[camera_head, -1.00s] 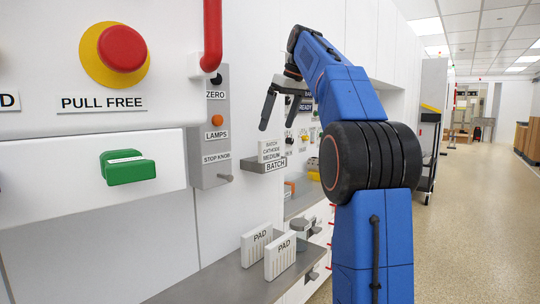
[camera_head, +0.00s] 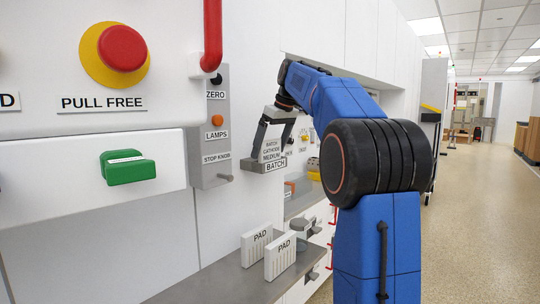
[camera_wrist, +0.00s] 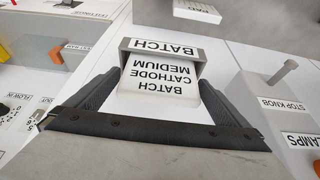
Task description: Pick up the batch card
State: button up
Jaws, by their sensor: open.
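The batch card (camera_head: 272,150) is a small white card reading "BATCH CATHODE MEDIUM". It stands in a grey holder (camera_head: 252,166) labelled "BATCH" on the white wall. My gripper (camera_head: 270,146) is at the card from above, with its fingers apart. In the wrist view the card (camera_wrist: 160,80) shows upside down between the two dark fingers of my gripper (camera_wrist: 161,98), with the holder (camera_wrist: 125,44) beyond it. The fingers lie on either side of the card; I cannot tell whether they touch it.
A grey panel (camera_head: 209,150) with an orange lamp button and a stop knob (camera_head: 226,178) is left of the holder. Two white pads (camera_head: 256,246) stand on a grey shelf (camera_head: 215,288) below. A green handle (camera_head: 128,167) sticks out at left. The floor at right is clear.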

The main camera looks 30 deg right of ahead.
jog(key=shift+c, duration=0.3)
jog(key=c, duration=0.9)
jog(key=shift+o, duration=0.2)
